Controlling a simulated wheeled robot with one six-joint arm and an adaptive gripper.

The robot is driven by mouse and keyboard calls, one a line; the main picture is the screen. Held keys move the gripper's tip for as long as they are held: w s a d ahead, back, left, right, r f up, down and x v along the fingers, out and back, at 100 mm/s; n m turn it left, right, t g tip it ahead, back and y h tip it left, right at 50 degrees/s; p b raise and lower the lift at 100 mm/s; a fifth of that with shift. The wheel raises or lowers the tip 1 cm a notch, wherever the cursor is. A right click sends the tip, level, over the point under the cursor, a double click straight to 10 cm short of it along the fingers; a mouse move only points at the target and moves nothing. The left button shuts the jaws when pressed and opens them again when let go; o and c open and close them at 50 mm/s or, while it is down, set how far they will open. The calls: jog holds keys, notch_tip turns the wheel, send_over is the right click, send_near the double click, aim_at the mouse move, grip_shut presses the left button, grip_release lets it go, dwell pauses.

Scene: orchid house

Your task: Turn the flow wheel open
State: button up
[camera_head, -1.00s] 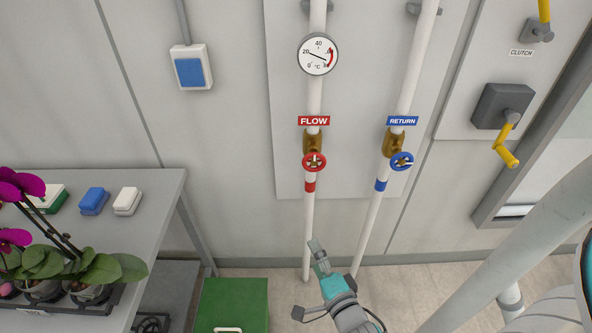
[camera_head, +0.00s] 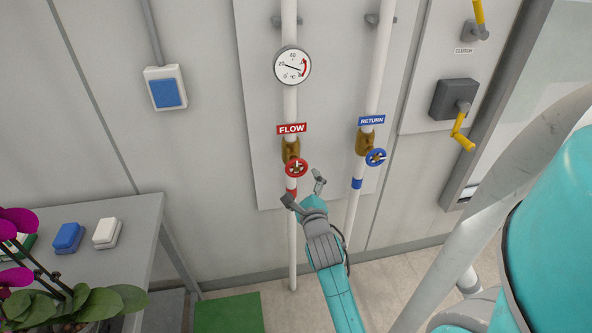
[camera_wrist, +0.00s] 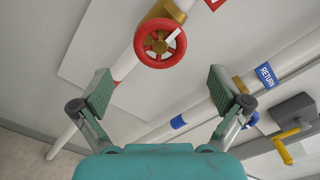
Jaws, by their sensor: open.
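The red flow wheel (camera_head: 296,168) sits on a brass valve on the left white pipe, under the red FLOW label (camera_head: 292,128). In the wrist view the red wheel (camera_wrist: 160,43) is ahead of the fingers, near the top middle, with a pale mark on its rim. My gripper (camera_head: 304,190) is open and empty, just below and slightly right of the wheel in the head view. Its two fingers (camera_wrist: 162,92) are spread wide in the wrist view and appear apart from the wheel.
The blue return wheel (camera_head: 376,157) is on the right-hand pipe, close by. A round gauge (camera_head: 292,66) is above the flow valve. A grey box with a yellow crank (camera_head: 461,130) is at right. A bench (camera_head: 138,215) with orchids stands at left, a green box (camera_head: 228,313) below.

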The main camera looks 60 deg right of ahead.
aim_at(298, 170)
jog(key=shift+x, duration=3.6)
jog(key=c, duration=1.2)
